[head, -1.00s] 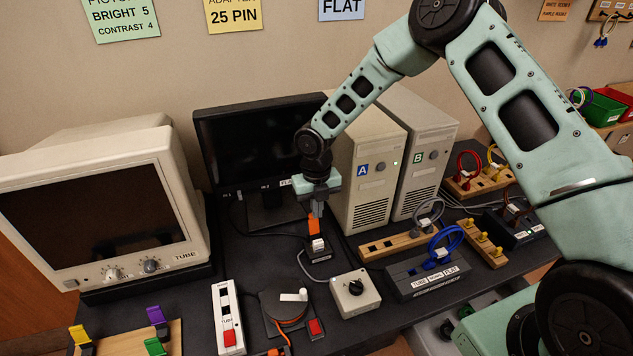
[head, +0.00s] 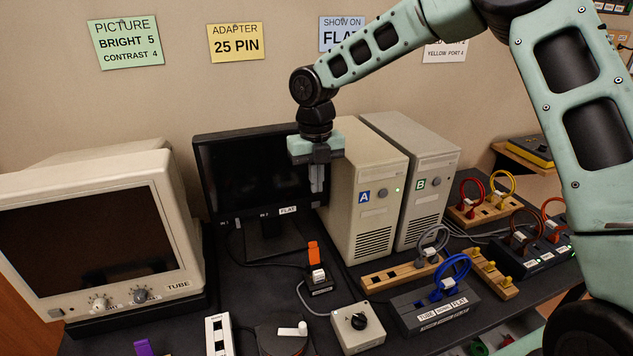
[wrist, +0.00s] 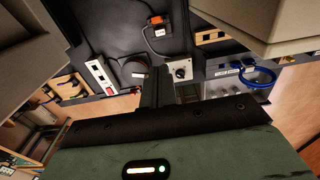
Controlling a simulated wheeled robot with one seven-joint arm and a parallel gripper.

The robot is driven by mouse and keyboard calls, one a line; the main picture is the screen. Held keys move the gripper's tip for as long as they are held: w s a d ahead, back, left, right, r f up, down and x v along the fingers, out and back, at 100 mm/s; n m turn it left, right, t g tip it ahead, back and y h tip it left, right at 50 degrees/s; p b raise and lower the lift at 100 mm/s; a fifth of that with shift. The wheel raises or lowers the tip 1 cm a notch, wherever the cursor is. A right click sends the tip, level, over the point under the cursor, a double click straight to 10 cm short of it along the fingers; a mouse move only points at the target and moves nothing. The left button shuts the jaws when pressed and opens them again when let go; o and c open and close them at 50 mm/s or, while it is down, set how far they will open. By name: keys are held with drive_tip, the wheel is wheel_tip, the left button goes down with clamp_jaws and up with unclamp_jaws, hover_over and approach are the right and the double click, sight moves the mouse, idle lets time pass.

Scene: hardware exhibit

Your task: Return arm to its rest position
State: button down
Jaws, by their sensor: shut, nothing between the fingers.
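My gripper (head: 317,178) is shut and empty. It points down in front of the flat monitor (head: 248,170), left of the computer tower marked A (head: 366,190), and well above the bench. The small black block with an orange-topped part (head: 315,262) stands on the bench below it. In the wrist view my gripper's fingers (wrist: 155,90) point away from the camera over the bench, and the orange part (wrist: 157,22) shows beyond them. My arm reaches in from the right, bent high over the bench.
A beige tube monitor (head: 95,235) stands at left. Tower B (head: 424,180) stands beside tower A. A grey dial box (head: 357,328), a blue cable (head: 452,275) on a labelled dark block (head: 435,308) and several cable racks sit at right. The air above the monitors is clear.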

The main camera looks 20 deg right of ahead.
idle(0.4)
drive_tip(key=s+a+r+m+b, duration=0.1)
drive_tip(key=s+a+m, duration=0.3)
drive_tip(key=s+m, duration=0.4)
drive_tip(key=s+a+r+m+b, duration=0.1)
drive_tip(key=s+a+m, duration=0.35)
drive_tip(key=s, duration=0.55)
drive_tip(key=s+d+f+m, duration=0.1)
drive_tip(key=s+d+m, duration=0.1)
drive_tip(key=s+m, duration=1.3)
drive_tip(key=shift+s+f+m+t+y+b, duration=0.15)
drive_tip(key=shift+s+m+t+y+b, duration=0.25)
drive_tip(key=shift+s, duration=0.35)
